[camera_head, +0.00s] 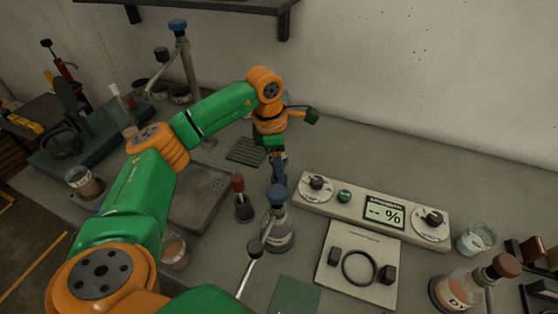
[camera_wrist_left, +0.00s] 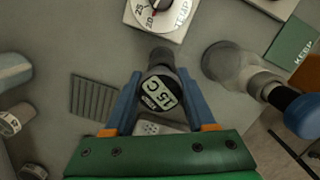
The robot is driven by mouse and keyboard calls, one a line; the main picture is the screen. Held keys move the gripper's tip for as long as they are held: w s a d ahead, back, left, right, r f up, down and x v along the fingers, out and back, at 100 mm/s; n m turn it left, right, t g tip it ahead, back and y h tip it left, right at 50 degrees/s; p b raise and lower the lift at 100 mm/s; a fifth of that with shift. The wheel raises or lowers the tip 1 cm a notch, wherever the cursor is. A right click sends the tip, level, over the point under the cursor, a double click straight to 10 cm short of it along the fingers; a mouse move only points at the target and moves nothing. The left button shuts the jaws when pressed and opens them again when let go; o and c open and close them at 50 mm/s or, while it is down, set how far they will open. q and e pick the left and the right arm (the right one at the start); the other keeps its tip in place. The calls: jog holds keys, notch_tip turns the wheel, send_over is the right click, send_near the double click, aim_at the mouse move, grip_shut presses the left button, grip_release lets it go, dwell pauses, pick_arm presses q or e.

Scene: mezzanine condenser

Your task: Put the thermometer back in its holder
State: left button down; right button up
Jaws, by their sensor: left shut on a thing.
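My left gripper (camera_head: 279,168) reaches down over the bench behind the blue-capped flask (camera_head: 278,228). In the left wrist view the same gripper (camera_wrist_left: 160,84) is shut on the thermometer (camera_wrist_left: 160,94), a dark round head with a pale face reading 15 C. The thermometer's head faces the camera, and its lower part is mostly hidden behind the head. In the head view I cannot clearly make out the thermometer behind the fingers. I cannot identify its holder with certainty in either view. My right gripper is not in view.
A control console (camera_head: 375,212) with knobs and a % display stands right of the gripper. A red-topped dark bottle (camera_head: 243,203) stands left of the flask. A slotted dark pad (camera_head: 247,151) lies behind. A white plate (camera_head: 357,265) with a ring sits in front of the console.

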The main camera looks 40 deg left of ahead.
pick_arm(q)
jog(key=shift+d+f, duration=0.1)
jog(key=shift+f, duration=0.5)
jog(key=shift+c, duration=0.7)
grip_release()
jog(key=shift+r, duration=0.1)
